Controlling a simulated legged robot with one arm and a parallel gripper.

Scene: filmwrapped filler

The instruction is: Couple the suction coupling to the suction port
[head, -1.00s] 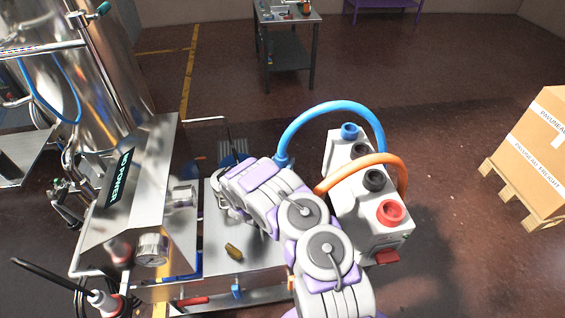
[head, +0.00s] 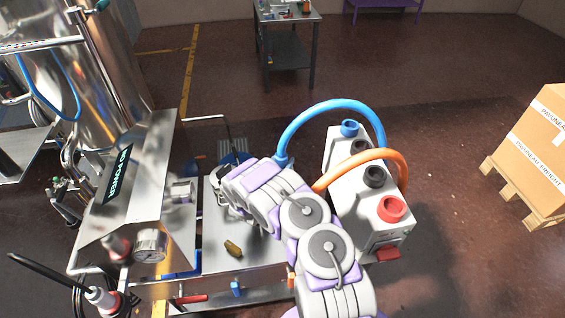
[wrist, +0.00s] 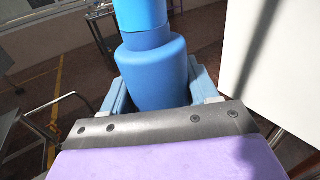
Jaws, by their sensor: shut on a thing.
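My gripper (wrist: 160,88) is shut on a blue coupling (wrist: 152,62); its light blue fingers sit on both sides of the coupling body. A blue hose (head: 331,107) arches from the white unit (head: 340,190) down behind my arm. In the head view my arm hides the gripper and most of the coupling. The suction port cannot be made out for certain. A short metal fitting (head: 182,192) sticks out from the right side of the steel filler (head: 146,185), left of my arm and apart from it.
An orange hose (head: 392,153) loops over the white unit, which has black and red sockets. A carton on a pallet (head: 530,135) stands at right.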

